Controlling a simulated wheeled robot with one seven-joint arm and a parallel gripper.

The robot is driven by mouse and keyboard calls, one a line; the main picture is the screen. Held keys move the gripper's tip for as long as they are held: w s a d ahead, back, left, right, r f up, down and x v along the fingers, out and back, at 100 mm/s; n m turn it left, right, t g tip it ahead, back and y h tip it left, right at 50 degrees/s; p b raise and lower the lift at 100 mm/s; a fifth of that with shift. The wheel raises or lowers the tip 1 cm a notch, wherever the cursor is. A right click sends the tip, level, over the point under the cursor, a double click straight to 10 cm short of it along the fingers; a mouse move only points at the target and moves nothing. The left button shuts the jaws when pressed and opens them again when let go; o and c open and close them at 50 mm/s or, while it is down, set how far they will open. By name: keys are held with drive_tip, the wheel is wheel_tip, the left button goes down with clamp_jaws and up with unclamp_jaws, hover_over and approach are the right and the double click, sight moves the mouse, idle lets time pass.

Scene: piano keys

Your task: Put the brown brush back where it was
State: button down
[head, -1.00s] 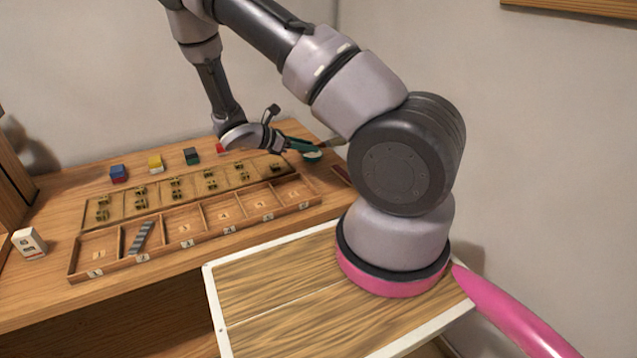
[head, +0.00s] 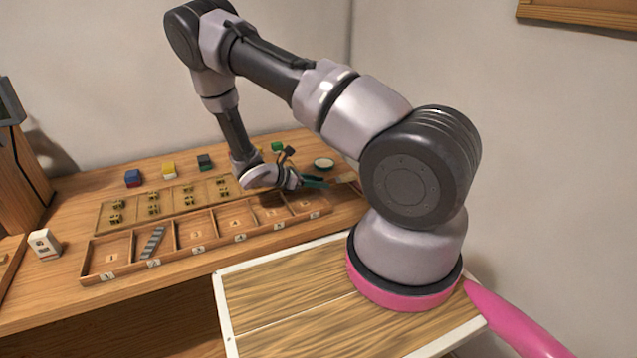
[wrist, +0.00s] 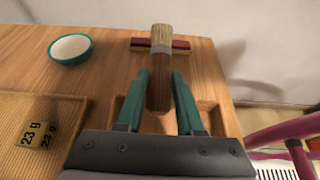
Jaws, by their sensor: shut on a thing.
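My gripper (wrist: 160,78) has green fingers shut on the brown brush (wrist: 159,92). In the wrist view the brush's brown handle is between the fingers and its pale bristles point away from me. Beyond the fingers, a dark red bar with a pale wooden strip (wrist: 181,45) lies on the desk, partly hidden behind the brush head. It may be a brush rest. In the head view my gripper (head: 313,183) is low over the right end of the compartment tray (head: 215,248). The brush (head: 345,178) shows only partly there, close to my arm.
A green-rimmed white bowl (head: 324,164) stands behind the gripper. A gridded board (head: 140,207) with small brass pieces lies behind the tray. The desk's right edge is near the brush.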

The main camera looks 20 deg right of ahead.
drive_tip(key=shift+f, duration=0.4)
drive_tip(key=c, duration=0.5)
unclamp_jaws()
